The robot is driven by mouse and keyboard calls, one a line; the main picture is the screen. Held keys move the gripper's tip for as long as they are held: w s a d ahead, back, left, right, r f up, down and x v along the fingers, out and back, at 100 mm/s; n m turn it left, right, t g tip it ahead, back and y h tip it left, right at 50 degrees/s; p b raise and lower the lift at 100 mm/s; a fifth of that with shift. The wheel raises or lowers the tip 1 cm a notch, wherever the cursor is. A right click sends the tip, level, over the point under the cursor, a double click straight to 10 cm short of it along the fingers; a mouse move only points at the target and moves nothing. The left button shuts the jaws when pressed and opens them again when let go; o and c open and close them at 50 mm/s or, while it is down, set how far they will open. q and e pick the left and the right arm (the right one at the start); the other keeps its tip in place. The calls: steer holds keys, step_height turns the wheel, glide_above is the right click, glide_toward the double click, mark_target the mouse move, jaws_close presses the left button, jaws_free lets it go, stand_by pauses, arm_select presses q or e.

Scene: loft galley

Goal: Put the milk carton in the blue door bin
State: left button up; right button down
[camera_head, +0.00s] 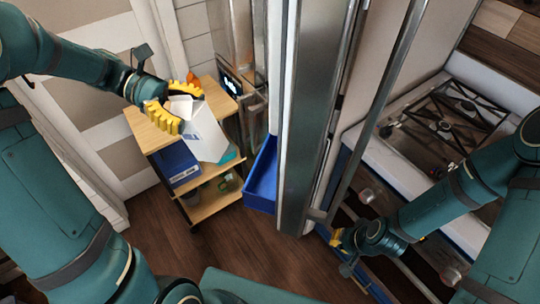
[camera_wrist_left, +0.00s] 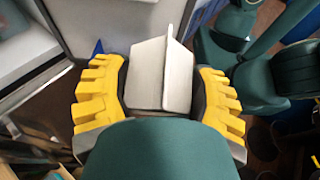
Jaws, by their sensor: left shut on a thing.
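The white milk carton (camera_head: 203,137), with a gable top and a teal lower end, is tilted in my left gripper (camera_head: 176,106), in front of the wooden trolley. In the left wrist view the carton (camera_wrist_left: 160,72) sits between the yellow fingers of the left gripper (camera_wrist_left: 160,95), which is shut on it. The blue door bin (camera_head: 262,178) is on the open door, to the right of the carton and apart from it. My right gripper (camera_head: 343,243) is low at the right of the door; its finger opening is unclear.
The tall door (camera_head: 308,110) stands between the arms. A stove (camera_head: 445,120) is at the right. Wooden floor (camera_head: 235,240) is clear below the bin.

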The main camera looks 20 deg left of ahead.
arm_select(q)
steer(key=d, duration=1.2)
steer(key=shift+s+f+b, duration=0.1)
steer(key=shift+s+b, duration=0.2)
steer(key=shift+s, duration=0.1)
steer(key=d+f+y, duration=0.1)
steer(key=f, duration=0.1)
steer(key=d+f+y, duration=0.1)
steer(key=d+f, duration=0.1)
steer(key=d+f+y+b, duration=0.1)
steer(key=d+f, duration=0.1)
steer(key=shift+f, duration=0.2)
steer(key=shift+s, duration=0.1)
steer(key=shift+f, duration=0.5)
steer(key=shift+f, duration=0.1)
